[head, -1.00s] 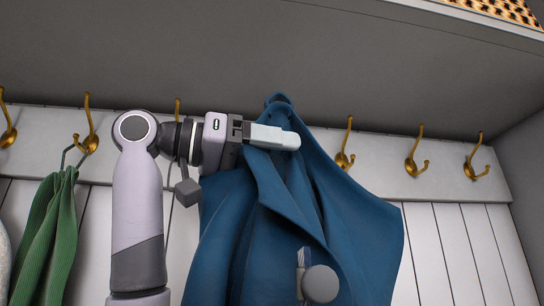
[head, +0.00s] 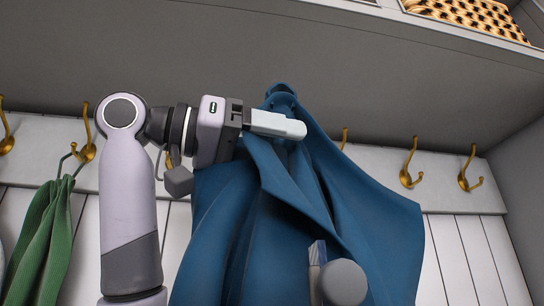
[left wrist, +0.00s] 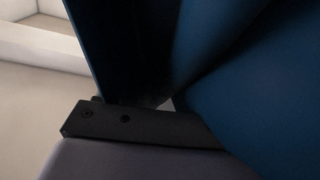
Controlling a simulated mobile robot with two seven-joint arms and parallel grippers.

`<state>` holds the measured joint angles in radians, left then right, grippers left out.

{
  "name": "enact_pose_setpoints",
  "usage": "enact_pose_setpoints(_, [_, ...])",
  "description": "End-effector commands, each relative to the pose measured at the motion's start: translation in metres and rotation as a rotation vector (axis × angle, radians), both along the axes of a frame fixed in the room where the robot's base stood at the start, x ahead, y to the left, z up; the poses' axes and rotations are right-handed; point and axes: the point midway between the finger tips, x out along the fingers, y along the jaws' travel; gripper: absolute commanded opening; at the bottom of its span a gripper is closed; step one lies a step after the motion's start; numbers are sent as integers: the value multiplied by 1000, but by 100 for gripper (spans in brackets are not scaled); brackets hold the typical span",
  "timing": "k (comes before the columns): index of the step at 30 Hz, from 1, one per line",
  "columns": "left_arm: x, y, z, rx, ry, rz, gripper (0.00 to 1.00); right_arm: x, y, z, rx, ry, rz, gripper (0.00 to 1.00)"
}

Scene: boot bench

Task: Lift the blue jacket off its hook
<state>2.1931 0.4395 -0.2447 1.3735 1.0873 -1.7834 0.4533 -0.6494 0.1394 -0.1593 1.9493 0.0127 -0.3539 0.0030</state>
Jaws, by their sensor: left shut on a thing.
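The blue jacket (head: 375,225) hangs in loose folds in front of the hook rail, its collar peak at the top rising above the line of hooks. My left gripper (head: 290,126) reaches in from the left and is shut on the jacket just below that peak. The jacket hides its own hook, so I cannot tell whether the two touch. In the left wrist view the jacket (left wrist: 255,85) fills much of the picture, close to the gripper's dark body. A grey rounded part with a pale piece shows low in front of the jacket, possibly my right gripper; its jaws are unclear.
The pale hook rail (head: 455,200) carries several brass hooks, with bare ones at right (head: 411,165) and far right (head: 470,170). A green garment (head: 45,240) hangs at left. A grey shelf (head: 200,45) overhangs close above the jacket, with a woven basket (head: 470,15) on top.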

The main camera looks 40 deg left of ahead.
Motion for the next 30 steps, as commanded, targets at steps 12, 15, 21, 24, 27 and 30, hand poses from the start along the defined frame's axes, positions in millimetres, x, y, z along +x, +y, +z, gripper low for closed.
enact_pose_setpoints(12, [-24,-29,2,-1,-8,-1,11,0,0,-7,0,0,0,43])
enact_pose_setpoints(15, [-28,-34,1,-2,-6,0,11,0,0,-8,0,0,0,43])
enact_pose_setpoints(21, [-30,-36,1,-6,-1,0,11,0,0,-8,0,0,0,43])
enact_pose_setpoints(24, [-30,-36,1,-6,-1,0,11,0,0,-8,0,0,0,43])
enact_pose_setpoints(27, [-29,-36,1,-7,0,-1,11,0,0,-7,0,0,0,43])
enact_pose_setpoints(30, [-22,-38,2,-7,3,-2,11,0,0,-6,0,0,0,43])
